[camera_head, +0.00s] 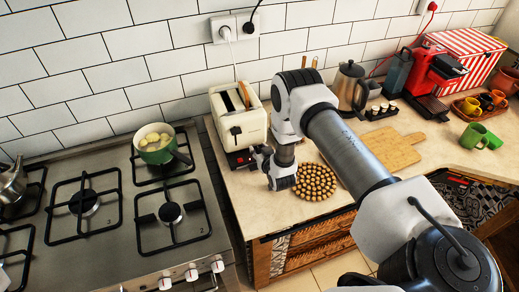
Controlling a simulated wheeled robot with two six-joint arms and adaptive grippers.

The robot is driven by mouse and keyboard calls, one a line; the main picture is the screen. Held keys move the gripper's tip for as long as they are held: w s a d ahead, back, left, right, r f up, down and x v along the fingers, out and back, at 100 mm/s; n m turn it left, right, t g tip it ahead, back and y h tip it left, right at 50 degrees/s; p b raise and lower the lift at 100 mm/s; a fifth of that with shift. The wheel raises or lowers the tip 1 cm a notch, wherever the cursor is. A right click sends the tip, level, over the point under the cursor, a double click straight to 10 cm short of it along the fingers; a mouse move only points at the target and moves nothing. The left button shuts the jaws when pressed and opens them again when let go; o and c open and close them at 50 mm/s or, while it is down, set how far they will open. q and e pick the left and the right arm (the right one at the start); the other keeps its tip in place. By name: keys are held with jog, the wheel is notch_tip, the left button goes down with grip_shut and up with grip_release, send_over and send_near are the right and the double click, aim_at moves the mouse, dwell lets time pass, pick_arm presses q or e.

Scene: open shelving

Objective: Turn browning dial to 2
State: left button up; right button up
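A small dark and red patch shows there, and I cannot tell which part is toaster and which is gripper. The browning dial is not distinguishable; the gripper may hide it. The fingers are too small and dark to tell open from shut, or whether they touch the toaster. My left gripper is not in view.
A round tray of small brown items (316,183) lies right of the gripper. Behind my arm are a kettle (348,88), a cutting board (395,150) and a red coffee machine (430,72). A green pot (155,156) sits on the stove (125,215) at left.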

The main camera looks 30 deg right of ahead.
jog(key=shift+s+r, duration=0.1)
jog(key=shift+s, duration=0.05)
grip_shut()
jog(key=shift+a+f+m+h+b, duration=0.1)
jog(key=shift+f+m+h+b, duration=0.1)
jog(key=shift+m+h+b, duration=0.45)
jog(key=m+g+h+b, duration=0.1)
jog(key=b, duration=0.1)
jog(key=m+g+h+b, duration=0.1)
jog(key=m+h+b, duration=0.1)
jog(key=m+g+h+b, duration=0.1)
jog(key=m+h+b, duration=0.1)
jog(key=b, duration=0.1)
jog(key=shift+w+a+f+g, duration=0.2)
jog(key=shift+w+a+g, duration=0.1)
jog(key=shift+w+r+m+g+h+b, duration=0.1)
jog(key=shift+m+g+h+b, duration=0.9)
jog(key=shift+m+b, duration=0.15)
jog(key=shift+r+m+g+h+b, duration=0.1)
jog(key=shift+m+g+h+b, duration=0.35)
jog(key=shift+m+g, duration=0.3)
